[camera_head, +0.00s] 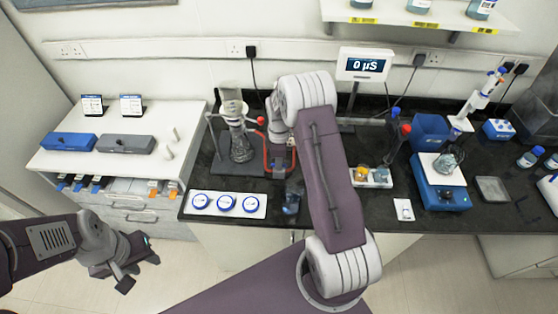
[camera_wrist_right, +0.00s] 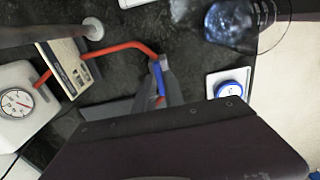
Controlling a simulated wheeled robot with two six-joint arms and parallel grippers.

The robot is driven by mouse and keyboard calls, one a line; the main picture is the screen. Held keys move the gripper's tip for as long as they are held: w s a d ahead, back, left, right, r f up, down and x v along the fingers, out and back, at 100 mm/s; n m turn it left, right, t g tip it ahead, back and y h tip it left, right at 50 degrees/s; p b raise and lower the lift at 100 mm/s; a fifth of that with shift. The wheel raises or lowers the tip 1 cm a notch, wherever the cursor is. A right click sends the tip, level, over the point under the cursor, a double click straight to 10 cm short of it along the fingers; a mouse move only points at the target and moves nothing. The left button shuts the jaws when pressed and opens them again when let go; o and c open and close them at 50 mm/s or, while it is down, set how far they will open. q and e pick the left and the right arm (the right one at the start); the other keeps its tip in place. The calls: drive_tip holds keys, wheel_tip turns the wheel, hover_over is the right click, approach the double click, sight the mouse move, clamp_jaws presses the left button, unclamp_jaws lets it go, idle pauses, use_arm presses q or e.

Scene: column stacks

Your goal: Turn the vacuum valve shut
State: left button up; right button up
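The vacuum valve (camera_wrist_right: 160,88) shows in the right wrist view as a small blue part at the end of a red hose (camera_wrist_right: 122,47). My right gripper (camera_wrist_right: 159,72) has its grey fingers close on both sides of the blue part, with no clear gap, and looks shut on it. In the head view the red hose (camera_head: 266,152) runs beside the glass column (camera_head: 240,145), and my right arm hides the valve and most of the right gripper. My left gripper (camera_head: 138,270) hangs open and empty over the floor, left of the bench.
A pressure gauge (camera_wrist_right: 16,103) is left of the valve in the right wrist view. A white plate (camera_head: 262,214) with several blue-rimmed dishes lies at the bench front. A dark blue vessel (camera_head: 291,200) stands near my right arm. A blue balance (camera_head: 441,190) is further right.

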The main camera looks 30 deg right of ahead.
clamp_jaws()
drive_tip(key=m, duration=0.3)
drive_tip(key=shift+m, duration=0.4)
drive_tip(key=m, duration=1)
drive_tip(key=shift+r, duration=0.1)
drive_tip(key=shift+w+m, duration=0.1)
drive_tip(key=shift+m, duration=1.9)
drive_tip(key=o, duration=0.6)
unclamp_jaws()
